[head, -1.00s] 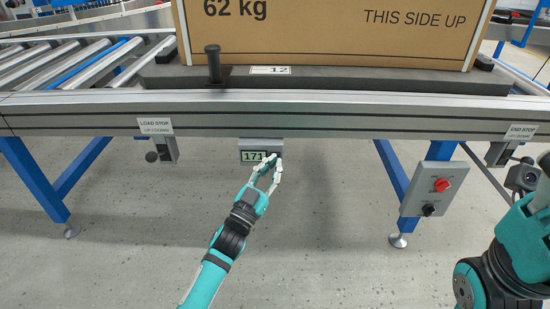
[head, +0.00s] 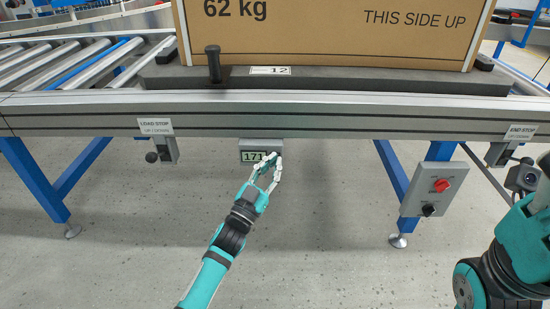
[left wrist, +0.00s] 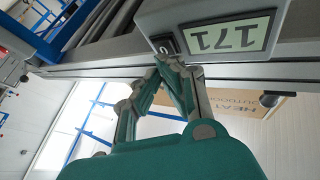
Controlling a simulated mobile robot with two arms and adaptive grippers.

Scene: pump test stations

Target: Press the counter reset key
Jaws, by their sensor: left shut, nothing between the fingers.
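The counter is a small grey box (head: 261,144) under the conveyor's front rail, with a pale display (head: 252,156) reading 171. In the left wrist view the display (left wrist: 216,37) appears upside down. Beside it is a small dark key marked 0 (left wrist: 165,45). My left gripper (head: 271,160) is shut and empty, its fingertips at the counter's right side in the head view. In the left wrist view its fingertips (left wrist: 168,62) are right by the key and cover its lower edge. I cannot tell whether they touch it. My right gripper is not in view.
A large carton (head: 330,32) stands on the dark plate on the conveyor. A load stop lever (head: 152,157) hangs at left, an end stop (head: 503,152) at right. A grey switch box (head: 434,189) with red and black knobs is on the right leg. The floor below is clear.

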